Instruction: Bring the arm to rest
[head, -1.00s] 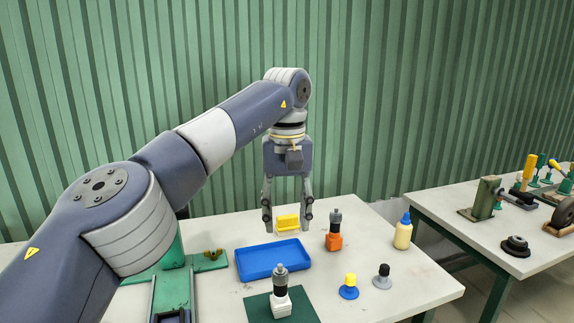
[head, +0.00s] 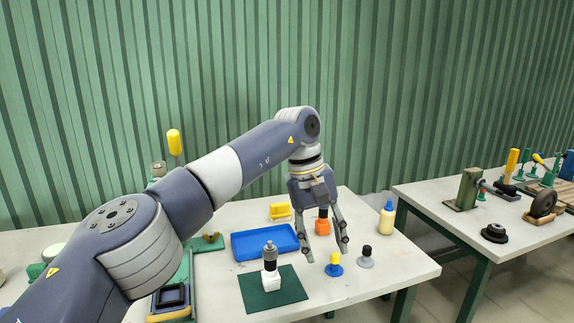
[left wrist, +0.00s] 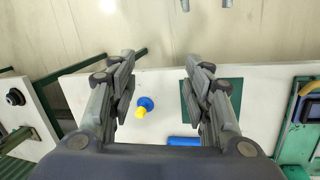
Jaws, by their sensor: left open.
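My left gripper (head: 327,250) is open and empty, pointing down over the right part of the white workbench (head: 215,215). In the head view its fingertips show just behind a blue piece with a yellow knob (head: 334,265). A gray piece with a black knob (head: 366,258) stands to the right.
A blue tray (head: 262,258), a yellow holder (head: 279,211), and a green mat (head: 290,297) bearing a white-based piece with a dark top (head: 270,265) lie left of the gripper. A pale yellow bottle (head: 386,224) stands right. A second table (head: 440,216) holds several tools.

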